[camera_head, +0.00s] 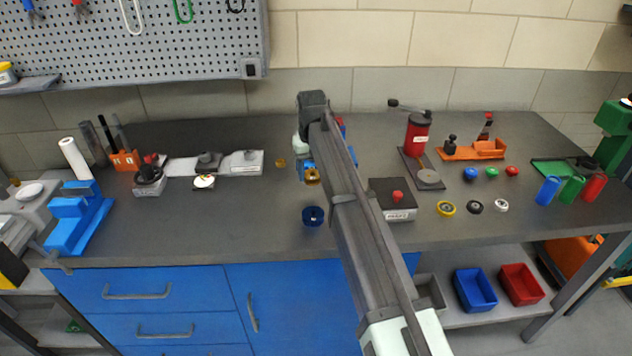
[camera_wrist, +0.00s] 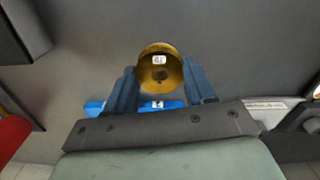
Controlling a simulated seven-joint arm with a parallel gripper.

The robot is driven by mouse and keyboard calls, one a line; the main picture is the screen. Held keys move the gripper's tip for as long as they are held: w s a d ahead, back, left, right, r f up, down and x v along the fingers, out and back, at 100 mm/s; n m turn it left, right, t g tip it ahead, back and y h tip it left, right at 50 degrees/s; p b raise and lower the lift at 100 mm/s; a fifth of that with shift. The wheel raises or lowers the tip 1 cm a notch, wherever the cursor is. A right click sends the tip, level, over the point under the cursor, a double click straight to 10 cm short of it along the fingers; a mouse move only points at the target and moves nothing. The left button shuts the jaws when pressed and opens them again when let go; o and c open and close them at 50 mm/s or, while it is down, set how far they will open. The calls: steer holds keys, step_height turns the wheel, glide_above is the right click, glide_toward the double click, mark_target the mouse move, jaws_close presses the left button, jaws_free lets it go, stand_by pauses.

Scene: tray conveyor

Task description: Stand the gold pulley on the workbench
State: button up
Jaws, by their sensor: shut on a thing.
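The gold pulley (camera_head: 313,178) is held between the blue fingers of my gripper (camera_head: 307,169), over the middle of the workbench (camera_head: 250,220). In the wrist view the gold pulley (camera_wrist: 160,62) sits between the two fingertips (camera_wrist: 160,78), with its round face and a small white label showing. The gripper is shut on it. I cannot tell how high the pulley is above the bench top. My arm hides part of the bench to the right of it.
A blue pulley (camera_head: 313,216) lies in front of the gripper, and a small gold piece (camera_head: 280,163) lies to its left. A grey box with a red button (camera_head: 393,207) stands right of my arm.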

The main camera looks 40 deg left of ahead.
mark_target(312, 192)
steer(key=shift+f, duration=2.4)
steer(key=o, duration=1.1)
steer(key=shift+f, duration=0.1)
step_height(312, 192, up, 12)
steer(key=shift+r, duration=0.15)
